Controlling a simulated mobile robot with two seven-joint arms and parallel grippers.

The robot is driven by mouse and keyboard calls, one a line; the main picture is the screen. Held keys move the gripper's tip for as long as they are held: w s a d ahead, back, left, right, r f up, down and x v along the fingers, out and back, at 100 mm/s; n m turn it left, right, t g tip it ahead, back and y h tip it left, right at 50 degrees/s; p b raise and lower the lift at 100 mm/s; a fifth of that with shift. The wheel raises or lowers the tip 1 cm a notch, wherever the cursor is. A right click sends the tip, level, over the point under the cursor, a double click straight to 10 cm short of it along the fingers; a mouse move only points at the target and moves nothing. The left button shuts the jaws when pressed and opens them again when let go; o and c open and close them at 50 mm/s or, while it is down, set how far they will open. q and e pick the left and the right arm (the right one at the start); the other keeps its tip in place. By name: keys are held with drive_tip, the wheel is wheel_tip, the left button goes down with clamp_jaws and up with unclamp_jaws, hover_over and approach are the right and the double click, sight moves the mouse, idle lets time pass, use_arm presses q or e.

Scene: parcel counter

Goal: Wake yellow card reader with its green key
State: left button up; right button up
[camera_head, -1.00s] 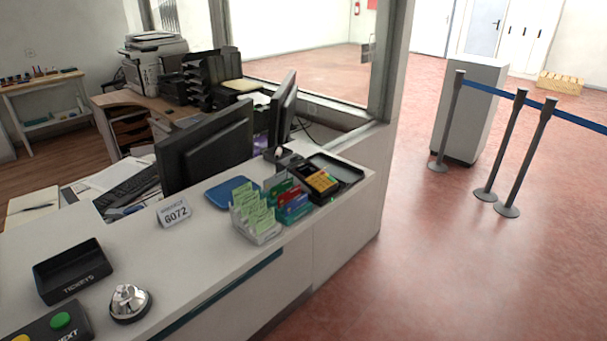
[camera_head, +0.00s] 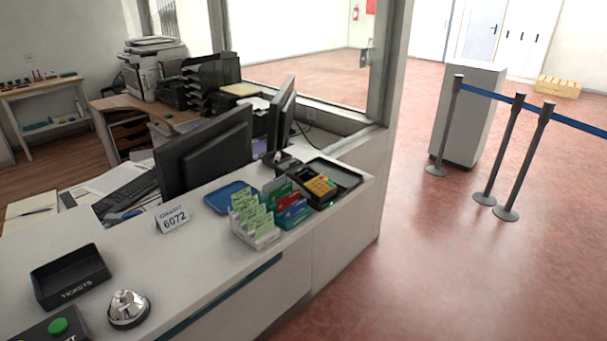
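The yellow card reader (camera_head: 319,186) sits near the far right end of the white counter, beside a black tray. Its keypad face is yellow and its body dark. A small green glow (camera_head: 332,203) shows at its near lower edge. Its separate green key is too small to make out. Neither of my grippers is in the view.
Leaflet and card holders (camera_head: 256,222) stand just left of the reader, with a blue tray (camera_head: 231,197) behind. A bell (camera_head: 128,308), a tickets tray (camera_head: 70,276) and a green-button box (camera_head: 57,326) are nearer. Red floor right of the counter is clear before the barrier posts.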

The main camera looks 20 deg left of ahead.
use_arm(q)
clamp_jaws()
idle(1.7)
